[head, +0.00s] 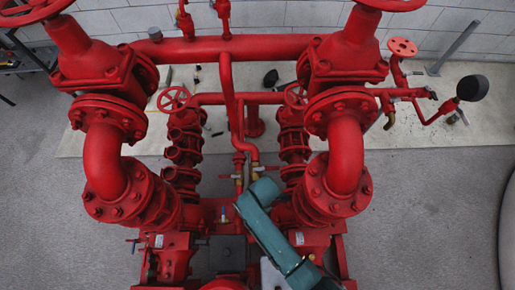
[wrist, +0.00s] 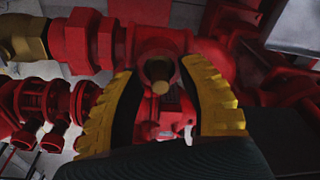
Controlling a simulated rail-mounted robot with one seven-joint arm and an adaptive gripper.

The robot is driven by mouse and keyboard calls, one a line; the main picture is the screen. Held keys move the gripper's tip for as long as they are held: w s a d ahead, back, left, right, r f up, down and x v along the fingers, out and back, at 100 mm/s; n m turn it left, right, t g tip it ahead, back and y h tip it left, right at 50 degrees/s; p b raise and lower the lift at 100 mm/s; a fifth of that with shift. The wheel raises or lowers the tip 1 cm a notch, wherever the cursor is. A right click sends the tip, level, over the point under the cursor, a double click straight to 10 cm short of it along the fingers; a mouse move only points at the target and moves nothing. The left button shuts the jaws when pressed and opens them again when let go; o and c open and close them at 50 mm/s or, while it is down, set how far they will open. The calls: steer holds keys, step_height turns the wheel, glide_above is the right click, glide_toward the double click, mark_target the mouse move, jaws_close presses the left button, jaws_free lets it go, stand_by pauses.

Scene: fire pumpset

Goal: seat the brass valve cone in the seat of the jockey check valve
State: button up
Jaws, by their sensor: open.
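In the wrist view my gripper (wrist: 158,68) has its two yellow, black-padded fingers spread apart. Between and beyond the fingertips is a red valve body (wrist: 158,42) with a round opening, which I take to be the jockey check valve. A short brass piece, likely the valve cone (wrist: 159,77), shows its round end in that opening. The fingers stand either side of it, with no clear contact. How deep it sits, and the seat itself, cannot be seen. In the head view my teal arm hides the gripper and the cone.
Red pipework crowds the valve, with a brass fitting (wrist: 22,38) at left in the wrist view. In the head view, large red elbows (head: 108,165) and (head: 345,165) stand either side of my arm. Grey floor (head: 430,220) is open at right.

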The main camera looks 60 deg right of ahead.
step_height(320, 180, up, 12)
steer(key=d, duration=0.1)
steer(key=shift+s+f, duration=0.25)
steer(key=shift+s, duration=0.15)
